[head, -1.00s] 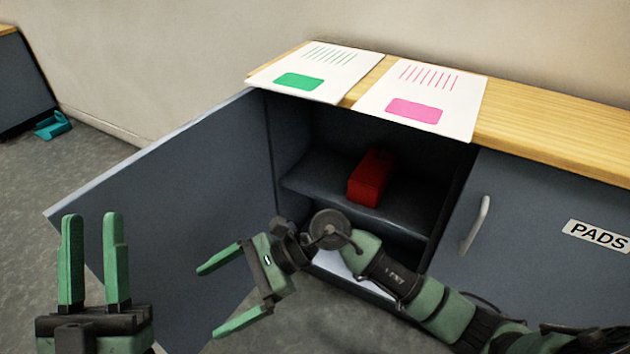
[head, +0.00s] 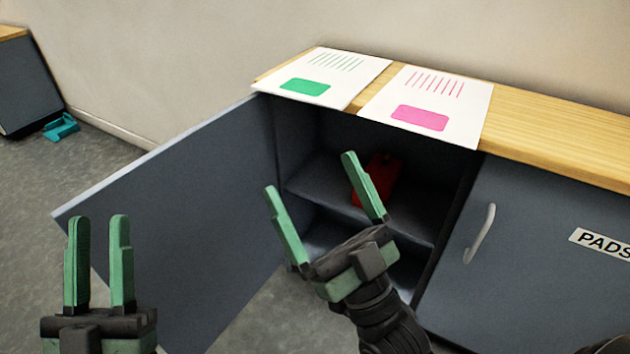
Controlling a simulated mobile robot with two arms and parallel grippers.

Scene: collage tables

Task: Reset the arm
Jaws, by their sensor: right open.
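My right gripper (head: 318,188) is open and empty, its fingers pointing up and slightly left, in front of the open cabinet (head: 305,150). One finger partly covers a red object (head: 376,180) on the cabinet's shelf. My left gripper (head: 98,222) is at the lower left, its two fingers upright and apart with nothing between them, in front of the open cabinet door (head: 180,190).
The door swings out to the left. A closed door (head: 530,250) with a handle (head: 480,233) and a "PADS" label (head: 603,242) is at the right. Two printed sheets (head: 350,68) (head: 468,95) lie on the wooden top (head: 560,120). A teal object (head: 61,127) lies on the floor, far left.

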